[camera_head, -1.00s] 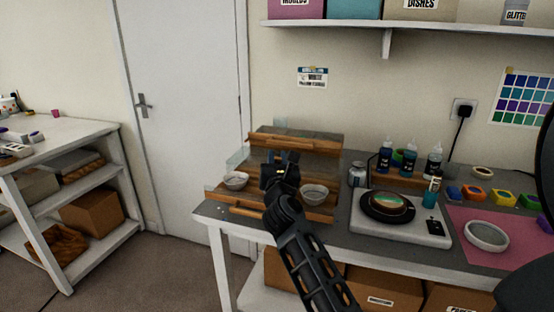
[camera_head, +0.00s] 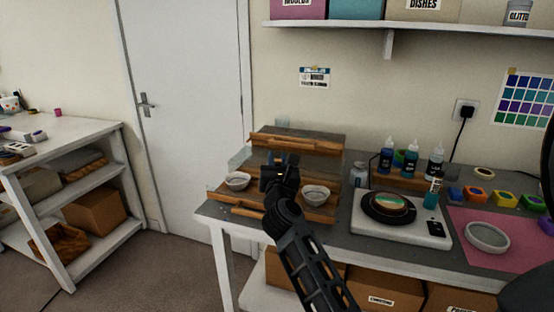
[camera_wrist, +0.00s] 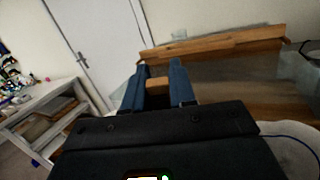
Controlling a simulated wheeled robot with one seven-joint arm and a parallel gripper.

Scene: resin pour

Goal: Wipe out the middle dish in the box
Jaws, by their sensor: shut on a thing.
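The box (camera_head: 300,143) has wooden rails, a slatted wooden floor and clear side panels, and stands on the left end of the grey worktop. A pale dish (camera_head: 237,181) sits in its left part and another pale dish (camera_head: 315,195) in its right part. The middle dish cannot be made out; my gripper and arm cover the space between the two. My gripper (camera_head: 283,163) is over the middle of the box. In the wrist view its two fingers are shut on a small tan block (camera_wrist: 157,87). Whether the block touches anything below is hidden.
Right of the box stand a small jar (camera_head: 359,175), dropper bottles (camera_head: 411,160), a turntable (camera_head: 388,207) on a white base, and a pink mat (camera_head: 468,250) with a round dish. A shelf (camera_head: 420,24) hangs above. The box's rails and panels border my gripper.

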